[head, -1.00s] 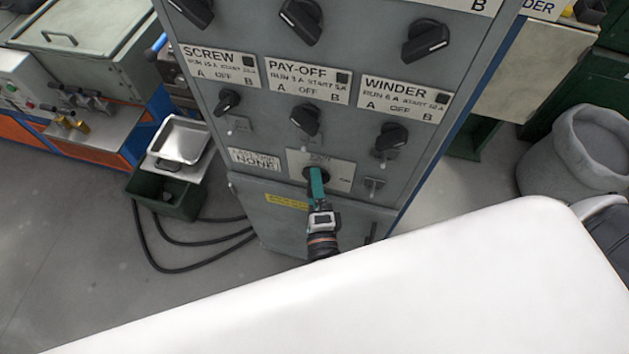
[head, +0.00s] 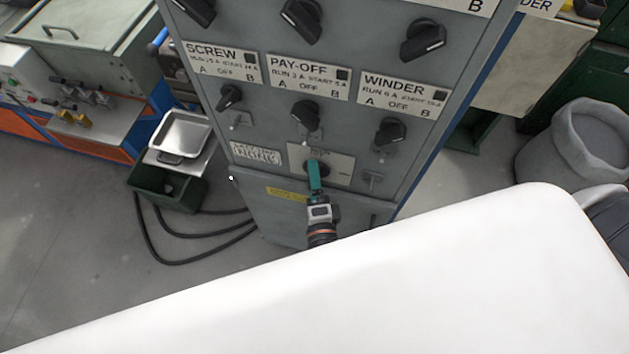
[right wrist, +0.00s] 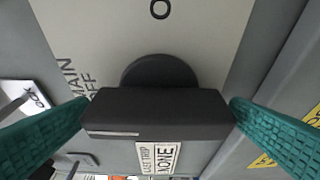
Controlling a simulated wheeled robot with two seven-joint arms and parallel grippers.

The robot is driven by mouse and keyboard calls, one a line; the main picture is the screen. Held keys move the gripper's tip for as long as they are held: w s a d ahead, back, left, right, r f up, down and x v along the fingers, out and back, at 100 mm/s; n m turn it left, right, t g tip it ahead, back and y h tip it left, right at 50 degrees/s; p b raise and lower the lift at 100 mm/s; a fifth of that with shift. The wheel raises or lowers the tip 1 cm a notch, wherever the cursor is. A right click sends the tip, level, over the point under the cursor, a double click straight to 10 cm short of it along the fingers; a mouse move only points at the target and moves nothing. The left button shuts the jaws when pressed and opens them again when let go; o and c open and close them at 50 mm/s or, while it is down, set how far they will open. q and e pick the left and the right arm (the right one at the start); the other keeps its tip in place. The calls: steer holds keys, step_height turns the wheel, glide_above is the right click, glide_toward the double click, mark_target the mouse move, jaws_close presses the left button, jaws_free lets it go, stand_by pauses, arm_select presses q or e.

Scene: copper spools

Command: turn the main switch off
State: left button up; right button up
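The main switch is a black knob with a bar handle on a pale plate low on the grey panel; its disc and bar (right wrist: 158,112) fill the middle of the right wrist view. The plate (head: 338,163) carries "MAIN" and "OFF" lettering at left in the right wrist view. A white line marks the bar near its left end there. The teal fingers of my right gripper (right wrist: 160,115) meet the bar's two ends, one on each side. In the head view my right gripper (head: 314,176) covers part of the knob. My left gripper is not in view.
Other black rotary switches, including one under PAY-OFF (head: 305,113) and one under WINDER (head: 389,132), sit above on the panel. A metal tray (head: 181,134) stands at left, with cables on the floor. A grey bin (head: 575,145) stands at right. A white surface fills the foreground.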

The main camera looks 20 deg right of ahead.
steer(key=s+a+b, duration=0.2)
steer(key=s+b, duration=0.2)
steer(key=s, duration=0.7)
steer(key=shift+s+a, duration=0.2)
steer(key=shift+s, duration=0.2)
